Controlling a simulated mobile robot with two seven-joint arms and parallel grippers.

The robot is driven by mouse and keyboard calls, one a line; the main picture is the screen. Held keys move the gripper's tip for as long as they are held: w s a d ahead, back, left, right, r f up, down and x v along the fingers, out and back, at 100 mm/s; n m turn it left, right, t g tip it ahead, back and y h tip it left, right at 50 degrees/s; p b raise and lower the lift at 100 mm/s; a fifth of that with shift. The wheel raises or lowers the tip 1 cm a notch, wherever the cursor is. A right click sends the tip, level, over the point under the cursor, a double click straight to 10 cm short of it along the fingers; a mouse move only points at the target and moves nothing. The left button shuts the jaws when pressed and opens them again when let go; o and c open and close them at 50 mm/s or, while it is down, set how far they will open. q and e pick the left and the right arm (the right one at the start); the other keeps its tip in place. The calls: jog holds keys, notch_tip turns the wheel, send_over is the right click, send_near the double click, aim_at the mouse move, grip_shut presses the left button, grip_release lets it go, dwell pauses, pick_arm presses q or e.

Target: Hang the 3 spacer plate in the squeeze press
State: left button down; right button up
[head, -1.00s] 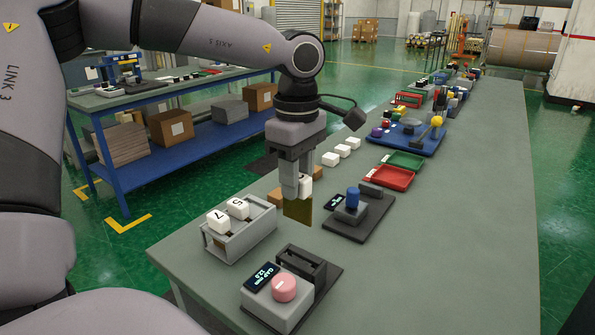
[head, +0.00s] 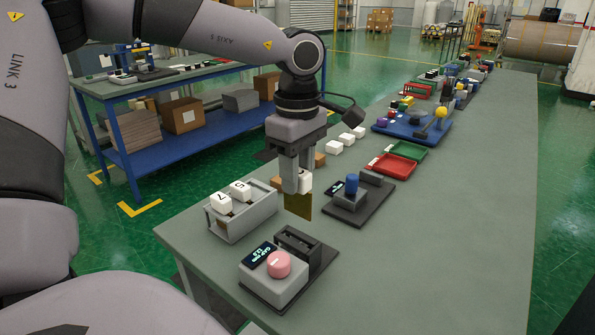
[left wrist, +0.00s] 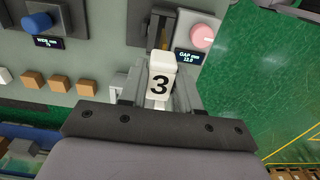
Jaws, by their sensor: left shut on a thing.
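The 3 spacer plate is a white block with a thin brass-coloured plate (head: 298,206) hanging below it. My left gripper (head: 297,188) is shut on its white block, and the 3 shows upright in the left wrist view (left wrist: 160,84). The plate hangs upright just behind and above the squeeze press (head: 275,281), which has a pink knob, a lit gap display and a black slotted holder (head: 299,250). The plate's lower edge appears apart from the holder. The press's pink knob also shows in the left wrist view (left wrist: 203,37). My right gripper is out of view.
A grey rack (head: 243,220) with white blocks 7 and 5 stands left of the press. A blue-knobbed device (head: 352,195) stands behind right. Red (head: 394,166) and green trays lie farther back. The table's right side is clear.

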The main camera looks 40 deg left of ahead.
aim_at(298, 214)
pick_arm(q)
notch_tip(298, 214, down, 4)
jog(key=b, duration=0.3)
jog(key=shift+b, duration=0.3)
jog(key=shift+f+b, duration=0.35)
jog(key=shift+f, duration=0.1)
dwell(0.8)
jog(key=shift+f+b, duration=0.15)
jog(key=shift+b, duration=0.15)
jog(key=shift+f+b, duration=2.75)
jog(key=shift+f, duration=0.45)
jog(key=c, duration=0.7)
grip_release()
